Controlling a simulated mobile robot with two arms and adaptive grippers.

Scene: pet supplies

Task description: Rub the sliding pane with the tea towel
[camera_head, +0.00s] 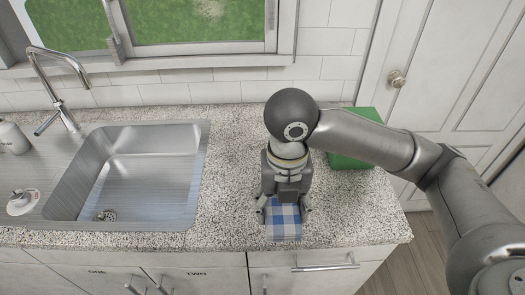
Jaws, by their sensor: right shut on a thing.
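The tea towel (284,228) is blue and white checked and lies at the front of the speckled counter, right of the sink. My right gripper (284,208) points down at it from above, with its fingers on either side of the cloth, and is shut on the towel. Part of the towel is hidden under the gripper. The sliding pane (195,22) is in the window at the top, above the tiled wall, with green grass showing through. My left gripper is not in view.
A steel sink (150,140) with a tall tap (60,85) is on the left. A green box (352,160) stands behind my right arm. A white door (440,60) is at right. Cabinets are below the counter.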

